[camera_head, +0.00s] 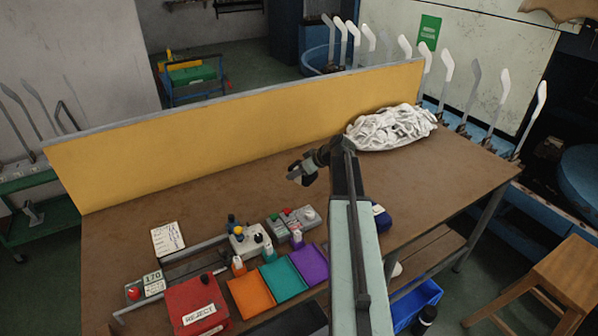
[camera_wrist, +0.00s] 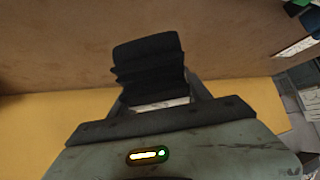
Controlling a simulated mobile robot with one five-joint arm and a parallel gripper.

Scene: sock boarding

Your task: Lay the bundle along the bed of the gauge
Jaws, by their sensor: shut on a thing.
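My gripper (camera_head: 297,176) is held over the brown table, left of my forearm in the head view. In the wrist view its dark ribbed pads (camera_wrist: 150,68) are closed together, with a sliver of something pale (camera_wrist: 172,103) showing just behind them. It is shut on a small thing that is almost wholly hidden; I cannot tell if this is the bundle. The gauge (camera_head: 190,264), with grey rails and a display reading 170 (camera_head: 153,280), lies at the table's front left, apart from my gripper. A heap of white socks (camera_head: 390,127) lies at the back right.
A yellow board (camera_head: 240,125) walls off the table's back. Near the gauge are a red REJECT box (camera_head: 196,304), orange (camera_head: 251,296), teal (camera_head: 285,279) and purple (camera_head: 309,264) trays, bottles and a button box (camera_head: 298,221). The table's middle left (camera_head: 170,205) is clear.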

